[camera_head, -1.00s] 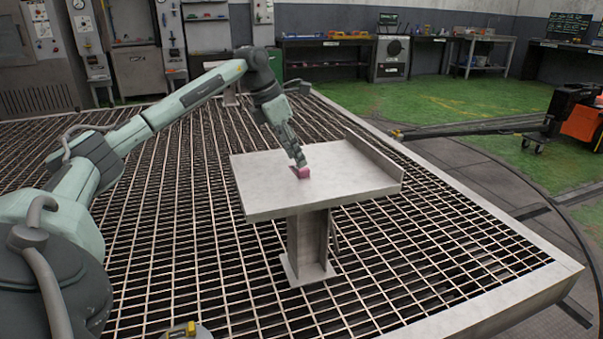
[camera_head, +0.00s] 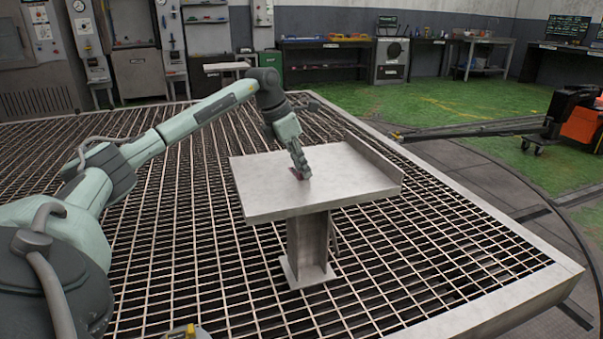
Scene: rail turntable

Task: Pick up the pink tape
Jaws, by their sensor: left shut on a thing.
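The pink tape (camera_head: 296,172) shows as a small dark pink patch at the fingertips of my left gripper (camera_head: 303,174). The gripper is over the middle of a grey metal table (camera_head: 265,202), pointing down, and is shut on the tape. The fingers hide most of the tape. I cannot tell whether the tape touches the tabletop or is just above it. My right gripper is out of view.
The table has a raised lip (camera_head: 372,160) along its right side and stands on a metal post (camera_head: 308,245) above an open grating (camera_head: 420,255). The tabletop around the gripper is bare. Workbenches line the far wall.

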